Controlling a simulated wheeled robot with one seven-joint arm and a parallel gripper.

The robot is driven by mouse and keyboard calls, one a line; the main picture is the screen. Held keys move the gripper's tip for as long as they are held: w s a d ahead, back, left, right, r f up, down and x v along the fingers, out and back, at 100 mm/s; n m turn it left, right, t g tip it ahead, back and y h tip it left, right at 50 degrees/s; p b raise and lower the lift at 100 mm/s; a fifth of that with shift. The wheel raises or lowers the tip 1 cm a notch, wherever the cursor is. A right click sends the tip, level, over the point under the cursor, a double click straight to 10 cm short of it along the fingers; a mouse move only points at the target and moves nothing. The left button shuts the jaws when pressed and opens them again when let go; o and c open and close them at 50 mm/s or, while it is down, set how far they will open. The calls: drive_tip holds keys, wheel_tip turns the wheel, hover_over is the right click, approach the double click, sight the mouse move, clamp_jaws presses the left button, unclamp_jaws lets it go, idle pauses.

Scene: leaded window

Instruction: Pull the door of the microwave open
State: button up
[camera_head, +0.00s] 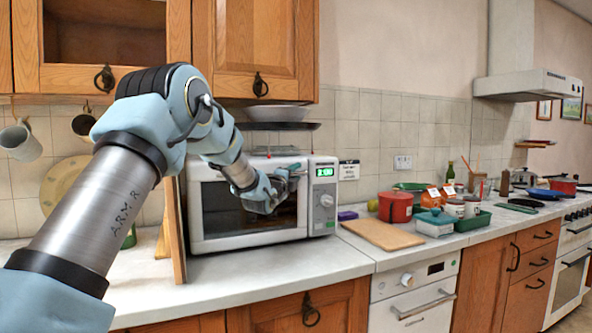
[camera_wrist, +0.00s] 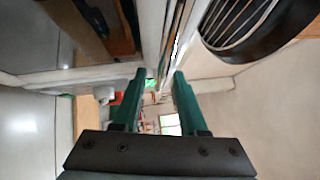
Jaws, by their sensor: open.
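The white microwave (camera_head: 250,241) stands on the counter, with its dark-windowed door (camera_head: 222,208) facing me. The door looks closed. The control panel (camera_head: 325,200) with a green display is at its right. My gripper (camera_head: 296,171) is in front of the upper right part of the door, near the panel, and partly hides the door's right edge. In the wrist view my gripper's two green fingers (camera_wrist: 160,76) are apart, with nothing clearly held between them. The dark door glass (camera_wrist: 80,25) shows at upper left there. I cannot tell whether the fingers touch the handle.
A cutting board (camera_head: 382,234), a red pot (camera_head: 395,208) and several containers are to the right. Wall cabinets (camera_head: 255,50) hang above.

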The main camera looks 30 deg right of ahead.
drive_tip(key=shift+w+d, duration=0.2)
drive_tip(key=shift+d, duration=0.05)
clamp_jaws()
idle(1.4)
